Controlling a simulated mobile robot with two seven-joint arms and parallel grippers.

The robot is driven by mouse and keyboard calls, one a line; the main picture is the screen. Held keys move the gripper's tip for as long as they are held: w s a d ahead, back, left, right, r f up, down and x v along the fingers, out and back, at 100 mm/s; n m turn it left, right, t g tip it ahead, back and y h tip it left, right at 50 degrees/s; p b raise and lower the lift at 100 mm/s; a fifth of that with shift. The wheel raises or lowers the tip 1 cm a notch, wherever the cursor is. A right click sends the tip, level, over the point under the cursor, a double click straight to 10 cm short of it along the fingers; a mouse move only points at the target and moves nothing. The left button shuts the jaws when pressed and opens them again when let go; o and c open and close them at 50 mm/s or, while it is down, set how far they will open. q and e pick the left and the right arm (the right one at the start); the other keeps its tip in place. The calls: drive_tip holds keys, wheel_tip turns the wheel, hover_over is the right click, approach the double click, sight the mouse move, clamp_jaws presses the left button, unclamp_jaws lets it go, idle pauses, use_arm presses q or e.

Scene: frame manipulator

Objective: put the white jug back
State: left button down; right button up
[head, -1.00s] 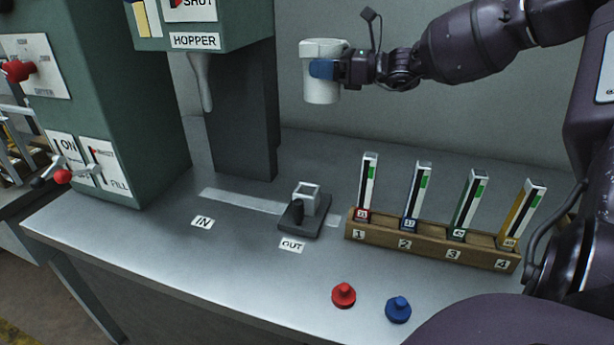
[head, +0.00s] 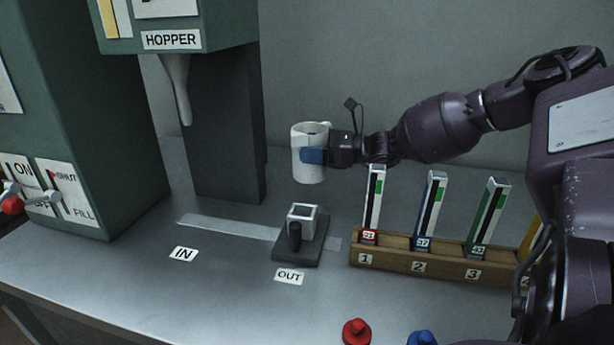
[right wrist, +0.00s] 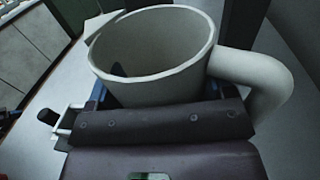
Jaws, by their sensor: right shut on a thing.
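The white jug (head: 309,138) is held upright in the air above the back of the bench, behind and above the small OUT fixture. My right gripper (head: 314,157), with blue finger pads, is shut on the jug's side. In the right wrist view the jug (right wrist: 155,50) fills the top, its open rim facing up and its handle on the right. The jug's inside looks empty where it shows. My right gripper (right wrist: 160,100) hides the jug's lower body there. My left gripper is not in view.
A wooden rack (head: 390,258) of several numbered gauges stands below my right arm. A dark fixture with a white square cup (head: 303,222) sits by the OUT label (head: 289,277). The hopper spout (head: 178,88) hangs at left. Red (head: 356,332) and blue (head: 422,339) knobs lie in front.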

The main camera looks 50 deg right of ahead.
sight(314, 171)
drive_tip(key=shift+w+f, duration=0.1)
drive_tip(key=shift+f, duration=1.05)
wheel_tip(314, 171, down, 4)
drive_tip(key=shift+b, duration=0.7)
drive_tip(key=shift+f, duration=0.2)
drive_tip(key=shift+r, duration=0.15)
drive_tip(key=o, duration=1.1)
drive_tip(key=shift+s+d, duration=0.15)
drive_tip(key=shift+s, duration=0.15)
drive_tip(key=p+v, duration=0.3)
drive_tip(key=v, duration=0.7)
drive_tip(key=shift+s+d+r, duration=0.15)
drive_tip(key=shift+s+d, duration=0.05)
drive_tip(key=shift+s, duration=0.1)
drive_tip(key=shift+s+d, duration=0.2)
drive_tip(key=shift+s, duration=0.1)
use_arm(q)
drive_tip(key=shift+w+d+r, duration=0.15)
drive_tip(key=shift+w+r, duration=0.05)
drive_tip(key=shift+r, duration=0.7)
